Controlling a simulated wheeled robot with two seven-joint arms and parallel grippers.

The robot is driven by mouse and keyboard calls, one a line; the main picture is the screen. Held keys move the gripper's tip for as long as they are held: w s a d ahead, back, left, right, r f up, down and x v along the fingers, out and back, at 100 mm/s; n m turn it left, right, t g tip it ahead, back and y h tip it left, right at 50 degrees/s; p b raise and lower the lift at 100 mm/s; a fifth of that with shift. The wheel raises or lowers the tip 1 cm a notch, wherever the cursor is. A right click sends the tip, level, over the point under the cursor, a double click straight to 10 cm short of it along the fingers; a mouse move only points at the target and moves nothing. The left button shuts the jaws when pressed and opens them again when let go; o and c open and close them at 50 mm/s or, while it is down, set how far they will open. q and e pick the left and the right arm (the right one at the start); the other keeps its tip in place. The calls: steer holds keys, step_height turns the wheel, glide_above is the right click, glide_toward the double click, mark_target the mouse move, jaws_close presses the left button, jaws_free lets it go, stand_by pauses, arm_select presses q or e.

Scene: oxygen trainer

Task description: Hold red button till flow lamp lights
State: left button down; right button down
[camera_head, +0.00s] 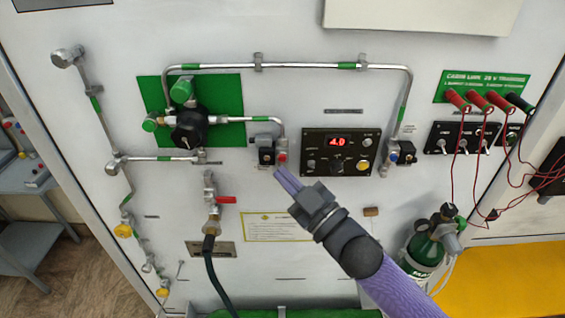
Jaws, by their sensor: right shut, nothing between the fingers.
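A black control panel (314,137) on the white wall has a red display reading 4.0. A round yellow knob or lamp (364,166) sits at its lower right; I cannot tell whether it is lit or which part is the flow lamp. A small red spot (282,157), possibly the red button, shows just left of the panel beside a black valve block (266,156). My right gripper (279,173) comes up from the lower right, shut and empty. Its purple fingertips are just below the red spot in the picture; contact is unclear. My left gripper is out of view.
Metal pipes frame the panel, with a green plate and black regulator (188,128) on the left. A red-handled valve (226,200) and hose are below. Red leads (475,98) hang at the right, above a green cylinder (426,250). A yellow surface (510,282) lies lower right.

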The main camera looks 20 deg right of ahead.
steer(key=shift+w+d, duration=0.15)
steer(key=shift+w, duration=0.3)
stand_by(0.7)
stand_by(0.8)
steer(key=shift+w+d, duration=0.1)
steer(key=shift+w, duration=0.25)
